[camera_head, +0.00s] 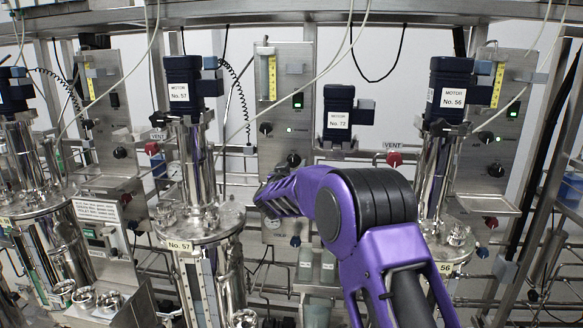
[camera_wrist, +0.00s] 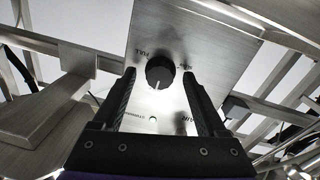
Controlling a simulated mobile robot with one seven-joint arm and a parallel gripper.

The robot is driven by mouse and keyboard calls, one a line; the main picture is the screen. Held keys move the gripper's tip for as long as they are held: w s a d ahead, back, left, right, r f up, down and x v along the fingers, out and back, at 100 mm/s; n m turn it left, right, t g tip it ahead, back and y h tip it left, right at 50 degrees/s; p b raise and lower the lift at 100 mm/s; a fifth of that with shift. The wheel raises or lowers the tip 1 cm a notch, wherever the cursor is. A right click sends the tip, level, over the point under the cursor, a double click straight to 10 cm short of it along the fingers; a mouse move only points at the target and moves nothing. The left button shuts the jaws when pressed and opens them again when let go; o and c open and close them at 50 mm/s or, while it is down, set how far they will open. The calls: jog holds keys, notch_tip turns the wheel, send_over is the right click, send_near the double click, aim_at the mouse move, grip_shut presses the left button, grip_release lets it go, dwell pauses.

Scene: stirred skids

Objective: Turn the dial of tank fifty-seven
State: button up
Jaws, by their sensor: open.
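Tank fifty-seven (camera_head: 203,272) is a glass and steel vessel with a "No. 57" plate, below a blue motor (camera_head: 179,97) labelled No. 57. A steel panel right of it carries black dials, one upper (camera_head: 266,128) and one lower (camera_head: 293,160). In the wrist view a round black dial (camera_wrist: 160,72) with a white pointer mark sits on a steel plate. My gripper (camera_wrist: 159,78) is open, its two fingers on either side of this dial; contact cannot be told. In the head view my purple arm reaches toward the panel, and the fingertips are not clear there.
Motor No. 72 (camera_head: 338,112) hangs right of the panel, and motor No. 56 (camera_head: 447,90) stands farther right. A red vent knob (camera_head: 394,159) lies behind my arm. Thin hoses cross in front of the panels. Steel frame bars (camera_wrist: 268,106) flank the plate.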

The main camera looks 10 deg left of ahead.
grip_shut()
dwell(0.3)
jog(key=m+b, duration=0.1)
jog(key=m, duration=0.4)
jog(key=shift+m, duration=0.3)
jog(key=m, duration=0.6)
jog(key=shift+a+g+y, duration=0.1)
jog(key=shift+g+y, duration=0.2)
jog(key=m, duration=0.6)
jog(key=shift+r+b, duration=0.2)
jog(key=shift+b, duration=0.1)
jog(key=m+y, duration=0.1)
jog(key=m, duration=0.4)
jog(key=shift+m, duration=0.3)
